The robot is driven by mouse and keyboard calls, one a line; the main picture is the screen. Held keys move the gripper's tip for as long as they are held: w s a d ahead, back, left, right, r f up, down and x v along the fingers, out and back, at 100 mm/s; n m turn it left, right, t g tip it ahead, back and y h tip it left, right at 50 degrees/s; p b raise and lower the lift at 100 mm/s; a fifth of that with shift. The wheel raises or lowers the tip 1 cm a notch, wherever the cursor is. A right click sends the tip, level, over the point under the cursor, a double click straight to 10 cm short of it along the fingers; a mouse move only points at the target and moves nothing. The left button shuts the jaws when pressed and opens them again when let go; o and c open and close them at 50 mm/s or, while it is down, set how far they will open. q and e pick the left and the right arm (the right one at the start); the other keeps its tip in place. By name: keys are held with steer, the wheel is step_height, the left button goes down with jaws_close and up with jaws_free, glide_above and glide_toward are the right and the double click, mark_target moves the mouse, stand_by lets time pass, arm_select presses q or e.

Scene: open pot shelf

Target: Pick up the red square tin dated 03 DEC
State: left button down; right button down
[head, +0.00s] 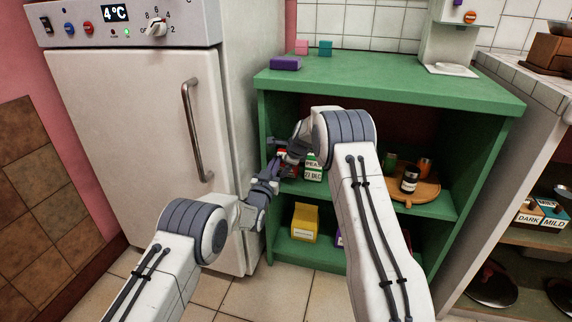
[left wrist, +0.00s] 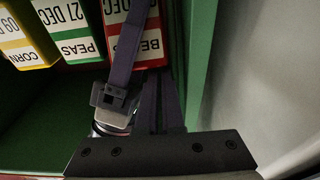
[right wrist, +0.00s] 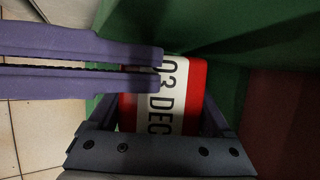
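The red square tin (right wrist: 192,95) shows in the right wrist view with "03 DEC" on its white label. My right gripper (right wrist: 165,112) has one purple finger on each side of it. I see no clear gap, but the fingertips are hidden, so I cannot tell if it grips. In the left wrist view a red tin (left wrist: 153,45) stands at the end of a row by the shelf wall, a purple finger across its front. My left gripper (left wrist: 160,100) is shut and empty in front of the tins. Its fingers also show in the right wrist view (right wrist: 155,67).
A green peas tin (head: 313,169) and a yellow corn tin (left wrist: 28,40) stand beside the red one. The green shelf wall (left wrist: 200,50) is close on its other side. A round wooden tray (head: 425,190) with jars is further right. The fridge (head: 130,120) stands left.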

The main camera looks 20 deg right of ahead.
arm_select(q)
steer(key=shift+a, duration=0.1)
stand_by(0.3)
steer(key=shift+r, duration=0.15)
steer(key=v, duration=1.2)
arm_select(e)
steer(key=shift+f, duration=0.15)
arm_select(q)
steer(key=s+a+r+g+y, duration=0.2)
steer(key=s+a+g, duration=0.3)
steer(key=s, duration=0.8)
steer(key=s+a+r+g+y, duration=0.2)
steer(key=s+a+g+y, duration=0.3)
steer(key=s+a, duration=0.5)
steer(key=s+a+r+g+y, duration=0.1)
steer(key=s+a+g+y, duration=0.2)
steer(key=s, duration=1.4)
steer(key=a+g, duration=0.3)
steer(key=a, duration=0.1)
steer(key=shift+a+r+y, duration=0.3)
steer(key=shift+a+r, duration=0.05)
steer(key=shift+r, duration=0.05)
